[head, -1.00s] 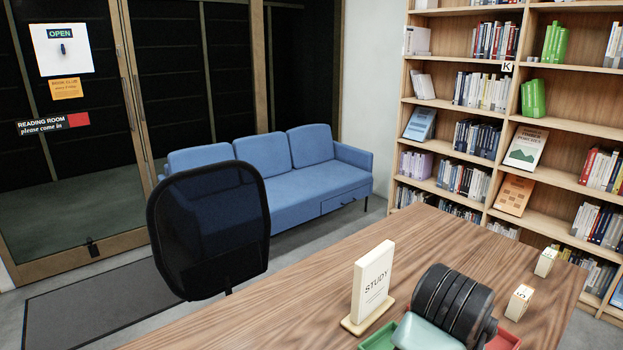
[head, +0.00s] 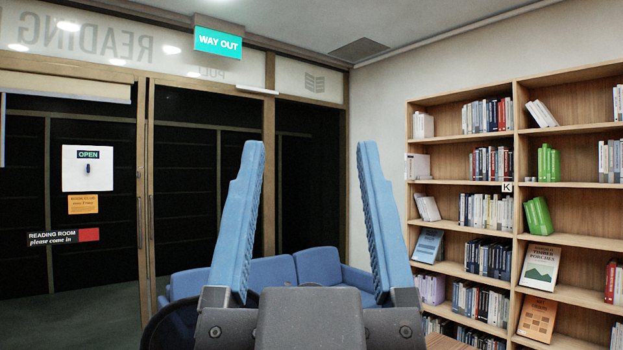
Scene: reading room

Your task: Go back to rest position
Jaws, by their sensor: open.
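My gripper (head: 309,225) shows large in the lower middle of the head view. Its two blue fingers point upward and stand wide apart, with nothing between them. Its grey body and the finger bases are at the bottom edge. The blue sofa (head: 272,271) shows behind and between the fingers, partly covered by them.
A tall wooden bookcase (head: 515,193) with books stands at the right. Glass doors with an open sign (head: 87,168) are at the left, under a green way-out sign (head: 218,43). A bit of wooden table (head: 442,342) and a dark chair back (head: 172,328) show low down.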

